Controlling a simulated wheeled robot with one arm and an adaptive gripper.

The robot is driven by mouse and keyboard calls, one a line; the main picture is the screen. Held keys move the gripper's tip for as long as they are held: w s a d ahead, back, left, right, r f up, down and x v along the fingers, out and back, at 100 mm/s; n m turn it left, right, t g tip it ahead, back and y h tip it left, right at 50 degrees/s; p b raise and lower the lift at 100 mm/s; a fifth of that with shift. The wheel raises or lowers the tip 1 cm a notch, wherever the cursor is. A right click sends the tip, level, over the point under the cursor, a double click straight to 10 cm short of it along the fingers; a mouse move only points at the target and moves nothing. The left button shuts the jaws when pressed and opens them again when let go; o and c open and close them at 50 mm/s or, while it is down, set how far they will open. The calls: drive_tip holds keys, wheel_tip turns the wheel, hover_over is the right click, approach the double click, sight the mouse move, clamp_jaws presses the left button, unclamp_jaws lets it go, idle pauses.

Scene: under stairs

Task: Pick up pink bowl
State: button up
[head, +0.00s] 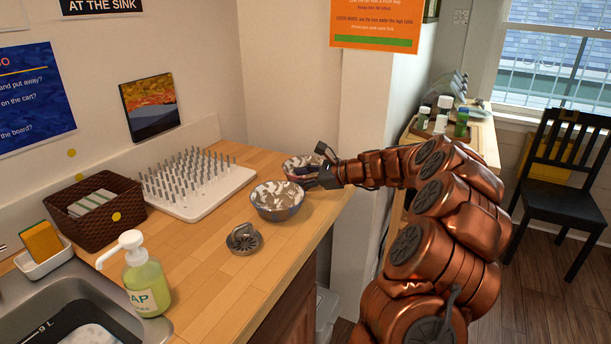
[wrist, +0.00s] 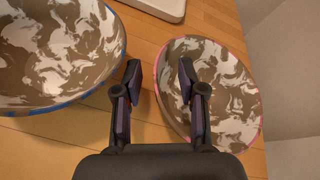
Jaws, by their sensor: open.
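The pink bowl (wrist: 225,85) has a pink rim and a brown-and-white marbled inside; it is at the right in the wrist view. In the head view the pink bowl (head: 300,163) sits at the back of the wooden counter, partly hidden by my gripper (head: 312,180). In the wrist view my gripper (wrist: 160,78) is open and empty. Its right finger is over the bowl's inside and its left finger is outside the left rim. I cannot tell whether either finger touches the bowl.
A similar blue-rimmed bowl (head: 278,205) stands close by on the near side; it is at the left in the wrist view (wrist: 55,50). A white peg rack (head: 200,190), a metal drain strainer (head: 244,240) and a soap bottle (head: 145,285) are on the counter (head: 210,260). A wall is behind.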

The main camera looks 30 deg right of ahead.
drive_tip(key=shift+c, duration=0.3)
clamp_jaws()
idle(0.3)
wheel_tip(320, 180, up, 10)
drive_tip(key=shift+r, duration=0.1)
idle(0.4)
idle(0.8)
